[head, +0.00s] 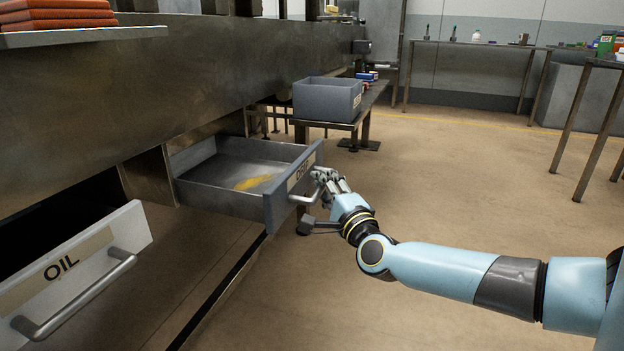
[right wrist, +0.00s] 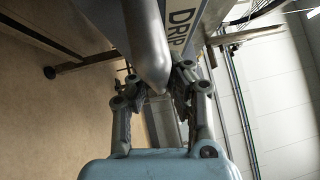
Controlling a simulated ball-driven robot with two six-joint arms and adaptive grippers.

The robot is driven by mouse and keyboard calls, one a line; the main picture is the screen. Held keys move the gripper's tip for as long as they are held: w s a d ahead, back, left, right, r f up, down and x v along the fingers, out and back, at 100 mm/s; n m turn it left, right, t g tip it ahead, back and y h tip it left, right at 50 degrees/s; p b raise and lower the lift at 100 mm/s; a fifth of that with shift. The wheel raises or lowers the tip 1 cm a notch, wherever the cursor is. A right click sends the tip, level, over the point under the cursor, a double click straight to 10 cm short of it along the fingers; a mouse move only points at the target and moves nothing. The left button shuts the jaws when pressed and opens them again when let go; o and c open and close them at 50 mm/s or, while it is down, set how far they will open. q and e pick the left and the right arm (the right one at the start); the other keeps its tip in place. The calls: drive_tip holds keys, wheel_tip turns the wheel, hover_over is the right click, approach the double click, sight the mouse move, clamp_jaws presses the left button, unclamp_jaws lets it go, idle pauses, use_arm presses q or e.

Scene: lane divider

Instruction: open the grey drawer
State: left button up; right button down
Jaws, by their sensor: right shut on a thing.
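The grey drawer (head: 223,201) stands pulled out from the dark metal bench, with a yellow patch on its inner floor. Its front bears a label that reads DRIP in the right wrist view (right wrist: 181,30). My right gripper (head: 322,184) is at the drawer's front, its fingers shut on the bar handle (head: 304,198). In the right wrist view the handle (right wrist: 147,50) runs down between the two fingers of the gripper (right wrist: 153,92). My left gripper is not in view.
A white drawer (head: 115,258) labelled OIL hangs open at the lower left. Red books or boxes (head: 57,15) lie on a shelf above. A grey bin (head: 328,98) stands on a low table behind the drawer. The floor (head: 460,190) at the right is clear.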

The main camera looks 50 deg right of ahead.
drive_tip(key=shift+s+f, duration=0.1)
drive_tip(key=shift+f, duration=0.2)
drive_tip(key=c, duration=1.5)
unclamp_jaws()
drive_tip(key=shift+a, duration=0.1)
drive_tip(key=shift+o, duration=1.1)
drive_tip(key=shift+r, duration=0.1)
drive_tip(key=v, duration=1.1)
drive_tip(key=shift+s+a, duration=0.2)
drive_tip(key=shift+s, duration=0.2)
